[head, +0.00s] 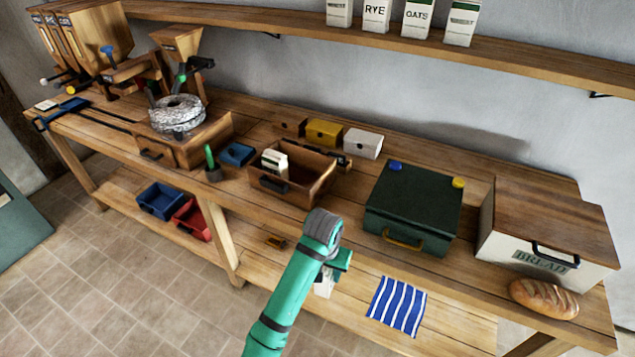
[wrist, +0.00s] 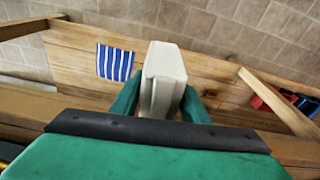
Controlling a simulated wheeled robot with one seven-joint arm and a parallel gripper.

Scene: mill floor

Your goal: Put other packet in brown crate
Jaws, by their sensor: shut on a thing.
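My gripper (head: 335,268) is shut on a pale packet (head: 324,286), in front of the bench's front edge. In the wrist view the packet (wrist: 165,78) sits between the green fingers (wrist: 160,102), with the lower shelf and floor beyond it. Its label cannot be read. The brown crate (head: 320,186) is an open wooden box with a dark front handle, standing on the bench beyond and left of my gripper. Another white and green packet (head: 275,161) stands inside the crate at its left end.
A dark green case (head: 412,212), a bread bin (head: 545,225) and a loaf (head: 544,298) stand right of the crate. Yellow (head: 323,132) and white (head: 363,143) boxes stand behind it. A striped cloth (head: 397,305) lies on the lower shelf. Several packets line the wall shelf (head: 520,65).

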